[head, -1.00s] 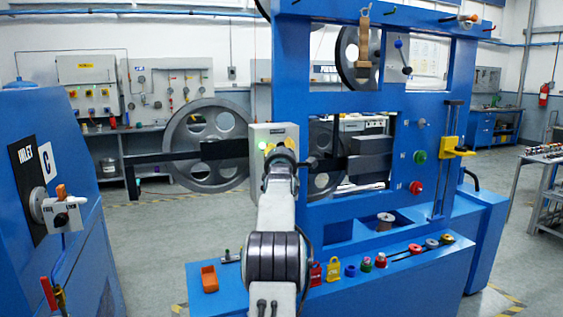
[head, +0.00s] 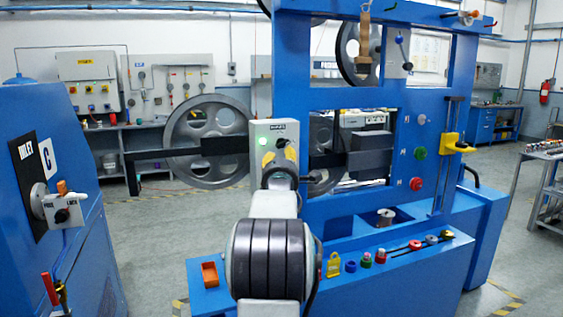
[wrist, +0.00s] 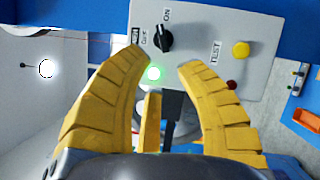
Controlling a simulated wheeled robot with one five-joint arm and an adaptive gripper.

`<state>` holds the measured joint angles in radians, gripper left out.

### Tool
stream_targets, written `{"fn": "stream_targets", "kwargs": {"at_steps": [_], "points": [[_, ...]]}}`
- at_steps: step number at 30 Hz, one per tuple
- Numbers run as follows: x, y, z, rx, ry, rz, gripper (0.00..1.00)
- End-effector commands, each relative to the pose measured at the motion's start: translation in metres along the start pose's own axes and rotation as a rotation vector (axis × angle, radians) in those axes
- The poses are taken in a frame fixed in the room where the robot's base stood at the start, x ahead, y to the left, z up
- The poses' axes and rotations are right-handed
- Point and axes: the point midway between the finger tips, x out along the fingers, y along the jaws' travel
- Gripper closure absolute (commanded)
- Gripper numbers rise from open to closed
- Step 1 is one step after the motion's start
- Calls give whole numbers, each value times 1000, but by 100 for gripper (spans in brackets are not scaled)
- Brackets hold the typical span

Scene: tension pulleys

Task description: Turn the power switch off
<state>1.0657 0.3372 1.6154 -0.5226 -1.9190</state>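The power switch (wrist: 164,38) is a black rotary knob on a grey control box, with ON and OFF labels beside it in the wrist view. Its pointer appears to be toward ON. A green lamp (wrist: 154,73) glows just below it, between my fingertips in the picture. My gripper (wrist: 170,66) has its yellow fingers spread, with nothing between them. The knob lies beyond the fingertips, apparently untouched. In the head view the control box (head: 258,134) is on the blue frame's left post, and my gripper (head: 278,151) is in front of its lower part, hiding the knob.
A yellow TEST button (wrist: 241,50) and a red button (wrist: 232,85) are on the same box. A dark bar (head: 175,154) and spoked wheel (head: 208,130) are left of it.

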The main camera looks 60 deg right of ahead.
Motion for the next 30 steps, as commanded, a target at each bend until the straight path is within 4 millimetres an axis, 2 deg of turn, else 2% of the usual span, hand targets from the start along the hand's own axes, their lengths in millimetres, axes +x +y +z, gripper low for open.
{"fn": "stream_targets", "kwargs": {"at_steps": [7,18,19,23,30], "points": [[-11,0,0,0,-1,1,69],[-13,0,0,0,0,1,69],[-13,0,0,0,0,1,66],[-12,4,1,0,0,1,78],[-10,25,6,1,3,4,99]]}}
